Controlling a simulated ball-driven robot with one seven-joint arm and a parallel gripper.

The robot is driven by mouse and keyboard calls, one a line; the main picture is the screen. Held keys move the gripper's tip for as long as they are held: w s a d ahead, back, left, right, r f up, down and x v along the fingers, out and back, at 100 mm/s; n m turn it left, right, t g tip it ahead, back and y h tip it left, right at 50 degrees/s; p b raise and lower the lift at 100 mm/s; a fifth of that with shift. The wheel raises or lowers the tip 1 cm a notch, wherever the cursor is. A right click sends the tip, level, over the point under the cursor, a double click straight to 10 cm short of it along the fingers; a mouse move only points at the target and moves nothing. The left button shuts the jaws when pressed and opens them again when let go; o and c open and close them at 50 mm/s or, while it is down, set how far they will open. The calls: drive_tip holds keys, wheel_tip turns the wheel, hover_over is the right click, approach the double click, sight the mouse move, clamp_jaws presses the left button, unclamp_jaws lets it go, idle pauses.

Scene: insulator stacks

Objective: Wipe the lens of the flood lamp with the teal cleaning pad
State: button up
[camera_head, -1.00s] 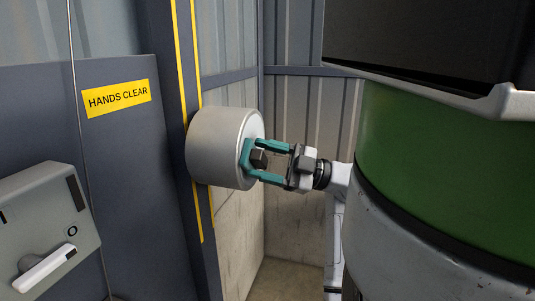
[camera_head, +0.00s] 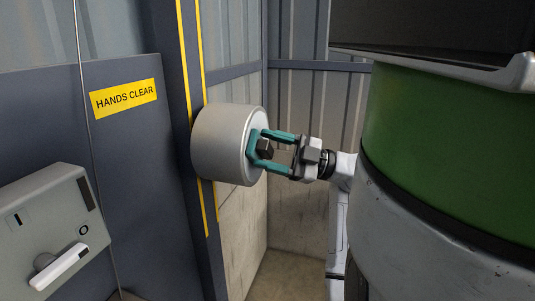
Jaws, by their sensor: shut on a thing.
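The flood lamp (camera_head: 220,145) is a grey drum mounted on the dark blue post, with its lens face turned right, toward my gripper. My gripper (camera_head: 266,149) has teal fingers and is shut on the dark block of the cleaning pad (camera_head: 265,149). A teal edge of the pad shows at the lens face, at the left end of the fingers. The pad appears to lie against the lens, but the exact contact is hidden. Most of the lens is seen edge-on or covered by the pad and fingers.
A large green and grey drum-shaped body (camera_head: 445,160) fills the right side, close to my arm. A grey box with a white lever (camera_head: 60,265) is at lower left. A yellow HANDS CLEAR sign (camera_head: 124,98) is on the blue panel. Corrugated walls stand behind.

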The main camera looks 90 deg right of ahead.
drive_tip(key=s+d, duration=0.2)
drive_tip(key=d, duration=0.6)
drive_tip(key=shift+s, duration=0.15)
idle(0.6)
drive_tip(key=shift+a, duration=0.1)
drive_tip(key=s+a, duration=0.1)
drive_tip(key=s, duration=0.4)
drive_tip(key=shift+s+a, duration=0.3)
drive_tip(key=shift+s, duration=0.1)
drive_tip(key=shift+s, duration=0.1)
drive_tip(key=shift+s+a, duration=0.25)
drive_tip(key=shift+s, duration=0.4)
drive_tip(key=shift+s+a, duration=0.2)
drive_tip(key=shift+s, duration=0.45)
